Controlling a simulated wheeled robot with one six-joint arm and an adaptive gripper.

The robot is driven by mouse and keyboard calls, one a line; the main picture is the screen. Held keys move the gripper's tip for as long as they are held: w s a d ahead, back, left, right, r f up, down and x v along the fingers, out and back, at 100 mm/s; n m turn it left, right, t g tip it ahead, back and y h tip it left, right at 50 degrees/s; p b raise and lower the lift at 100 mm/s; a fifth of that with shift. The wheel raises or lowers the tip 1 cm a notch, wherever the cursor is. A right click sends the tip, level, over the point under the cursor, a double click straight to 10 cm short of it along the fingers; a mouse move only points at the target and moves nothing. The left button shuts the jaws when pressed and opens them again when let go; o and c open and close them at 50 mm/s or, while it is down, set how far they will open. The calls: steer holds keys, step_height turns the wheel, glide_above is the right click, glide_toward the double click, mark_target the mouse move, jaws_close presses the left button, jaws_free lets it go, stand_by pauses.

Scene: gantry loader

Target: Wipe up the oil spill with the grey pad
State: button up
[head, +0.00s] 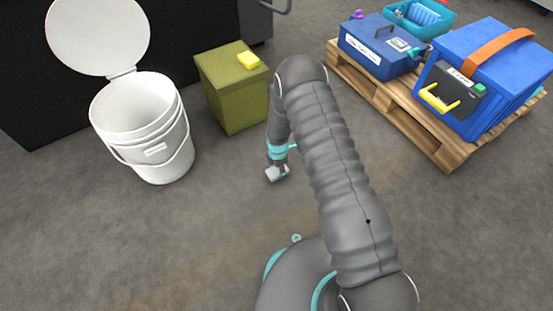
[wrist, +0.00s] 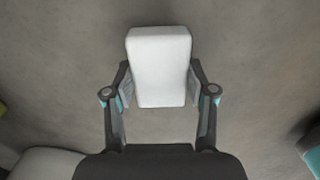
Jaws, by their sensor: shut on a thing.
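My gripper (wrist: 160,92) is shut on a pale grey pad (wrist: 159,60), one finger on each side of it in the wrist view. In the head view the grey pad (head: 277,173) shows small at the end of my arm, over the floor between the white bucket and the pallet. I cannot tell whether the pad touches the floor. I see no clear dark oil spill on the floor in either view; a faint brownish tint shows on the floor at the bottom of the head view. My arm hides part of the floor.
A white bucket (head: 168,140) with its lid open stands at left. An olive box (head: 238,98) with a yellow block (head: 248,60) on top stands behind my gripper. A wooden pallet (head: 440,152) at right carries blue boxes (head: 380,48). The floor around my gripper is clear.

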steer(key=r, duration=0.1)
steer(key=r+p, duration=0.1)
steer(key=r, duration=0.1)
steer(key=shift+a, duration=0.3)
steer(key=shift+r+p, duration=0.8)
steer(key=shift+r, duration=0.85)
steer(key=shift+d, duration=0.1)
